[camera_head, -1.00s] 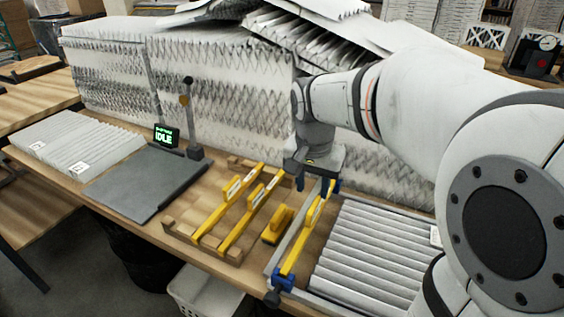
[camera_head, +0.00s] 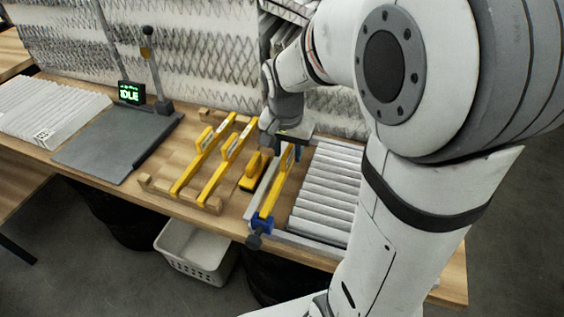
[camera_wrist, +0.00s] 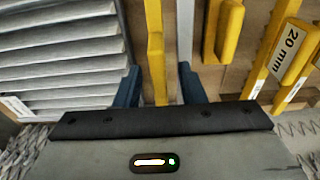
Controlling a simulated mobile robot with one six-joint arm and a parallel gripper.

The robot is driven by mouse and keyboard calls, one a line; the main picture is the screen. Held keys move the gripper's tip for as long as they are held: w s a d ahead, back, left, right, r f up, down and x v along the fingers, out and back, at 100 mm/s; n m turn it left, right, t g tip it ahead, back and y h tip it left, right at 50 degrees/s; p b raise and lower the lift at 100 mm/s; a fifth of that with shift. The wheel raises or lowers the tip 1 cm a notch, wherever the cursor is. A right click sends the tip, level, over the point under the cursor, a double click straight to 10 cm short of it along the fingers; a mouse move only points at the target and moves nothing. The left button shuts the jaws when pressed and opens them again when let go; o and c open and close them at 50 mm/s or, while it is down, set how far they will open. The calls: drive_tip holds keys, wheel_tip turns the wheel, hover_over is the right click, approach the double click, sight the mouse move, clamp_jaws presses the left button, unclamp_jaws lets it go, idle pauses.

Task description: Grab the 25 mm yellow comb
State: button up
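A yellow comb (camera_head: 271,199) lies along the side of the filter tray, its near end at a blue clamp (camera_head: 262,224). Its size label is not readable. My gripper (camera_head: 288,153) is over the comb's far end, pointing down. In the wrist view my gripper (camera_wrist: 159,78) is open, its blue fingers apart on either side of the comb (camera_wrist: 157,65); I cannot tell whether they touch it. Two more yellow combs (camera_head: 188,172) (camera_head: 218,178) lie on a wooden rack (camera_head: 160,188). The nearer one reads 20 mm in the wrist view (camera_wrist: 295,50).
A short yellow-handled tool (camera_head: 252,172) lies between rack and tray. A grey rail (camera_wrist: 185,35) runs beside the comb. The pleated filter (camera_head: 328,190) fills the tray. A dark plate (camera_head: 115,140) with an IDLE display (camera_head: 131,93) is at left. A white basket (camera_head: 195,252) stands below.

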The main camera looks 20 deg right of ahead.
clamp_jaws()
idle(0.4)
